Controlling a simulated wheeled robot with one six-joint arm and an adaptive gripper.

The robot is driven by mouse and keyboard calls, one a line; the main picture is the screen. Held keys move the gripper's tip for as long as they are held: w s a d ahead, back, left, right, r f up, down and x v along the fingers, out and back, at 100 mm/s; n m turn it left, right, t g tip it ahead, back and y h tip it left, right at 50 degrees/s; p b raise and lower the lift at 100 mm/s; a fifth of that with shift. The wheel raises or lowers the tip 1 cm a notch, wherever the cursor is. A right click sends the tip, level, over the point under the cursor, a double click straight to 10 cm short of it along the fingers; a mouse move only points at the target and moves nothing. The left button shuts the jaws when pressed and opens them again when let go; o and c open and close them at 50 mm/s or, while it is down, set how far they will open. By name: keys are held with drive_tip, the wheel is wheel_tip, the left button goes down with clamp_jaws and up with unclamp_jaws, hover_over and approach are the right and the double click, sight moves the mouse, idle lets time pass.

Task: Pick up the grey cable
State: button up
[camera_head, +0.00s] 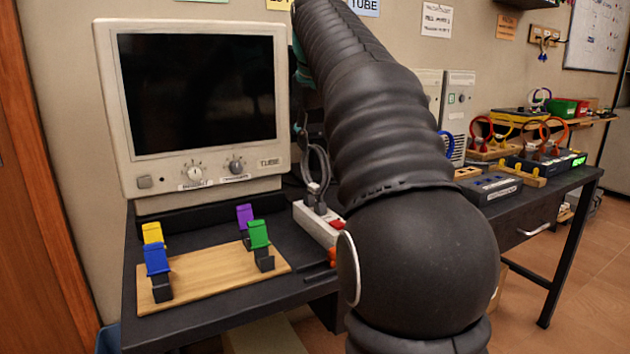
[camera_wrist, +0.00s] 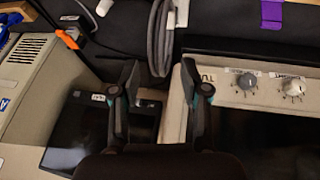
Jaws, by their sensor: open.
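The grey cable (camera_head: 317,165) is a looped, standing bundle beside the monitor, at the white power strip (camera_head: 318,224). In the wrist view, the grey cable (camera_wrist: 161,38) stands at the top middle, roughly in line with the gap between my fingers. My gripper (camera_wrist: 160,68) is open, one dark finger on each side of that gap. The cable's lower part lies near the fingertips; I cannot tell whether they touch it. In the head view my black arm hides most of my gripper.
A beige monitor (camera_head: 106,110) stands close by; its knobs (camera_wrist: 247,81) show right of my fingers. A wooden board (camera_head: 215,280) with coloured holders lies in front. A grey box (camera_wrist: 30,65) and an orange-tipped item (camera_wrist: 68,38) are left in the wrist view.

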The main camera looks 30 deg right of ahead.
sight(317, 147)
drive_tip(key=x, duration=0.4)
drive_tip(key=shift+d+b, duration=0.2)
drive_tip(key=shift+b, duration=0.2)
clamp_jaws()
drive_tip(key=shift+r, duration=0.1)
